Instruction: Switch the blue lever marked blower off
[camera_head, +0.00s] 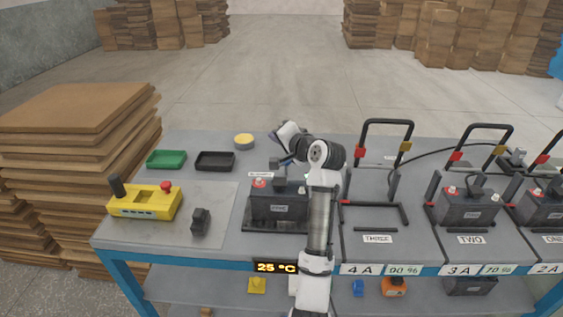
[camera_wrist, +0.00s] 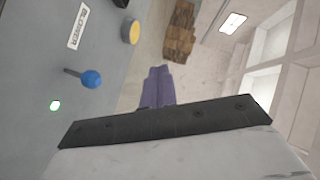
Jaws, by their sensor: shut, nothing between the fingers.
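The blue lever (camera_wrist: 92,79) has a round blue knob on a short dark stem, and shows in the wrist view on the grey bench top. A white label (camera_wrist: 77,25) lies above it in that view and seems to read blower. A small light (camera_wrist: 55,105) with a green rim is below the lever. My gripper (camera_wrist: 158,72) has its purple fingers shut together and empty, to the right of the knob and apart from it. In the head view the label (camera_head: 261,174) shows left of my arm; I cannot make out the lever there.
A yellow round piece (camera_head: 244,141) is on the bench near the label. A battery (camera_head: 278,205) stands close to my arm. Green (camera_head: 166,160) and black (camera_head: 215,161) trays and a yellow control box (camera_head: 145,203) are left. Black frames (camera_head: 385,125) rise on the right.

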